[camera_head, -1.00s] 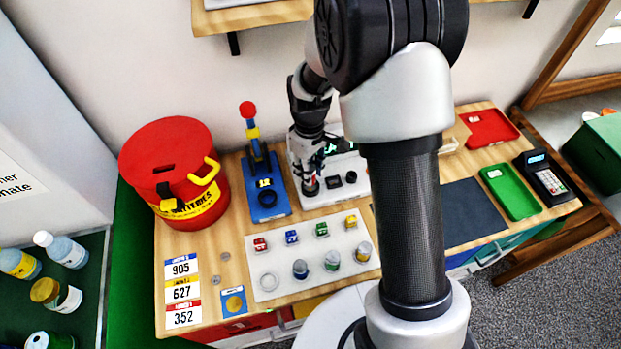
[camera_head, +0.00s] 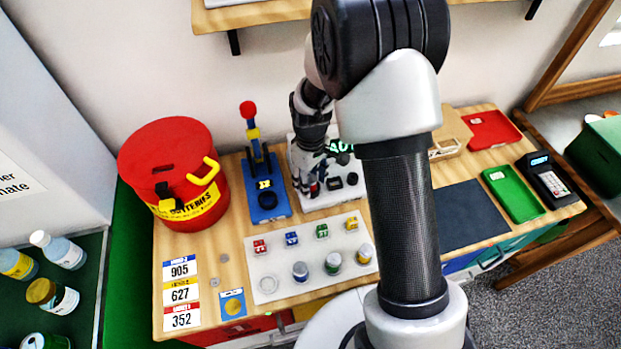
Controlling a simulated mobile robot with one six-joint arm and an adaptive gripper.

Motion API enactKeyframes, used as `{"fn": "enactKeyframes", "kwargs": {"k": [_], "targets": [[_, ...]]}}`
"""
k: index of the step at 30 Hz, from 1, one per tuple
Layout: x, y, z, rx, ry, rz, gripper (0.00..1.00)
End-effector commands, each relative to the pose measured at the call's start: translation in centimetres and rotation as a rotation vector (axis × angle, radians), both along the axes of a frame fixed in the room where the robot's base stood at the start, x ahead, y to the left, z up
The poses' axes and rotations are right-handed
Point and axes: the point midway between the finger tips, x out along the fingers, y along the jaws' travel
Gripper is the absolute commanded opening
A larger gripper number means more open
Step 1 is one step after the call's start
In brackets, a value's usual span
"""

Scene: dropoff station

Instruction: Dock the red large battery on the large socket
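The white charging station (camera_head: 325,201) stands against the wall at the back of the bench. Its lit green display (camera_head: 342,146) is partly covered by my arm. Two dark sockets (camera_head: 335,183) (camera_head: 352,178) show on its base. My gripper (camera_head: 312,181) points down at the left part of that base, over the spot left of these sockets. A small red patch, likely the red large battery (camera_head: 315,187), shows at the fingertips. The fingers hide most of it, so I cannot tell whether they grip it or whether it is seated in a socket.
A white tray (camera_head: 290,251) in front holds small coloured blocks and blue, green and yellow cylinders; its left ring spot (camera_head: 268,285) is empty. A blue lever stand (camera_head: 267,206) and a red battery bin (camera_head: 175,172) stand left. A dark mat (camera_head: 465,215) lies clear at right.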

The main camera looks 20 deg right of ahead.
Motion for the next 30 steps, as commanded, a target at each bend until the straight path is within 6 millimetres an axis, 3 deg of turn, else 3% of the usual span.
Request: {"fn": "enactKeyframes", "kwargs": {"k": [11, 14, 24, 30], "targets": [[0.0, 0.0, 0.6, 0.0, 0.0, 0.0, 0.46], [0.1, 0.0, 1.9, 0.0, -0.004, 0.0, 0.46], [0.1, 0.0, 9.2, 0.001, -0.004, 0.0, 0.46], [0.0, 0.0, 11.7, 0.0, -0.001, 0.0, 0.46]]}}
